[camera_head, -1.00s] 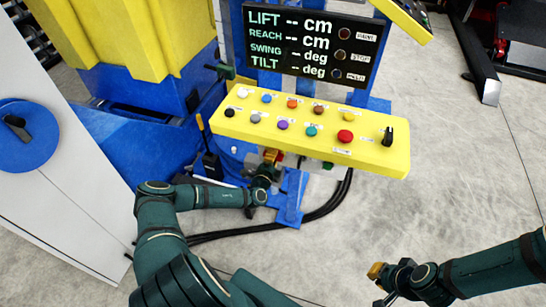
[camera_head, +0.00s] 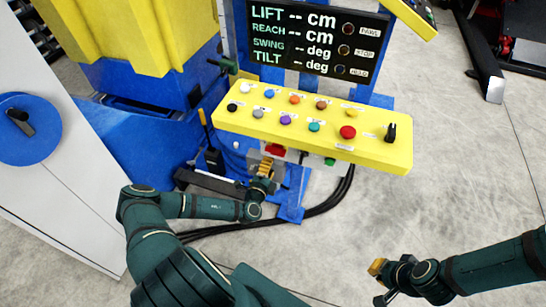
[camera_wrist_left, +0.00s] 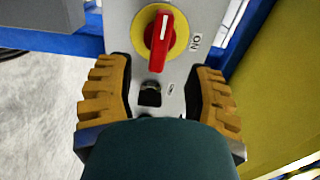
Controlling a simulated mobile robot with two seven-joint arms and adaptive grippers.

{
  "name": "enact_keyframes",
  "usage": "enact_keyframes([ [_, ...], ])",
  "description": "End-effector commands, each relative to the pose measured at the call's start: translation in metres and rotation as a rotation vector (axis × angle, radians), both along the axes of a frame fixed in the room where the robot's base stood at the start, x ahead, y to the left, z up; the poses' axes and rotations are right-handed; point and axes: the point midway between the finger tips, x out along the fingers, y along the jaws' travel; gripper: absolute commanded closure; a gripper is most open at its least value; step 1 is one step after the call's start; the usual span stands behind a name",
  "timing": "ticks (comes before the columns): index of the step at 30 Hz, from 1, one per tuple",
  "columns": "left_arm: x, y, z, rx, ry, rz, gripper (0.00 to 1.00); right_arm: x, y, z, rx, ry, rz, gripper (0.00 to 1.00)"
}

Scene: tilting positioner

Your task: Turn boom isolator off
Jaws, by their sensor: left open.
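The isolator switch (camera_wrist_left: 160,38) has a red handle on a yellow disc, fixed to a grey plate. In the left wrist view the handle stands nearly upright, with a white mark near its upper end. A label reading ON is to the right of the disc. In the head view its red part (camera_head: 275,149) shows below the yellow panel. My left gripper (camera_wrist_left: 163,78) is open, its orange-padded fingers on either side of the plate, below the handle and apart from it. It also shows in the head view (camera_head: 265,167). My right gripper (camera_head: 380,281) is far from the switch.
A yellow button panel (camera_head: 315,140) overhangs the switch, with a black display (camera_head: 315,40) behind it. A white cabinet with a blue disc (camera_head: 25,130) stands at left. Black hoses (camera_head: 325,208) run below the switch.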

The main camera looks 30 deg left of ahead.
Motion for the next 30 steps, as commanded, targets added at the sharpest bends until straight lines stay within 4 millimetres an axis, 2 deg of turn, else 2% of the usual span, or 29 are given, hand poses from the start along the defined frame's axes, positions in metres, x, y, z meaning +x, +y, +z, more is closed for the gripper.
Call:
enact_keyframes([
  [3,-0.021,-0.005,0.000,0.000,0.000,0.000,0.47,0.000,0.000,0.000,0.000,0.000,0.000,1.00],
  [9,-0.039,-0.009,0.001,0.001,-0.001,0.000,0.47,0.000,0.000,0.000,0.000,0.000,0.000,1.00],
  [27,-0.042,-0.010,0.001,0.001,-0.002,-0.002,0.47,0.000,0.000,0.000,0.000,0.000,0.000,1.00],
  [30,-0.038,-0.021,0.004,0.018,-0.006,-0.043,0.47,0.000,0.000,-0.001,0.000,0.000,0.000,1.00],
])
